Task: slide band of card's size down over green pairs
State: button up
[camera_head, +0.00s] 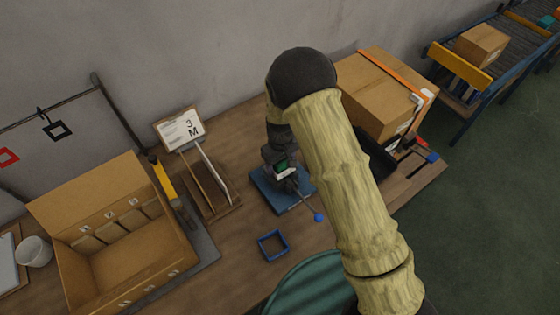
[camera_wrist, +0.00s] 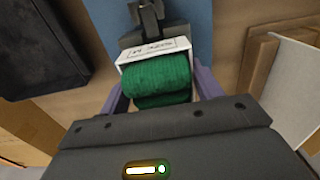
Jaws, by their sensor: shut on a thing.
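Green pairs (camera_wrist: 158,75), folded and stacked, sit between the fingers of my gripper (camera_wrist: 160,95) in the wrist view, with a white printed label (camera_wrist: 153,52) along their far edge. The gripper is shut on them. In the head view a bit of green (camera_head: 282,166) shows under my arm, at a blue-based press (camera_head: 268,194) with a blue-knobbed lever. A blue square band (camera_head: 273,246) lies on the table in front of the press. A black band (camera_head: 58,130) and a red band (camera_head: 8,157) hang on a rail. The card (camera_head: 183,130) reads "3 M".
An open carton (camera_head: 140,262) stands at the left, beside a white cup (camera_head: 35,251). A wooden rack (camera_head: 208,185) stands left of the press. A strapped box (camera_head: 375,95) is behind my arm. A green round thing (camera_head: 310,285) is at the table's front. A conveyor is at the far right.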

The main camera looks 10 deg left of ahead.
jog(key=shift+f, duration=0.5)
jog(key=o, duration=1)
jog(key=shift+r, duration=0.1)
notch_tip(320, 180, up, 17)
jog(key=b, duration=0.4)
jog(key=shift+r, duration=0.1)
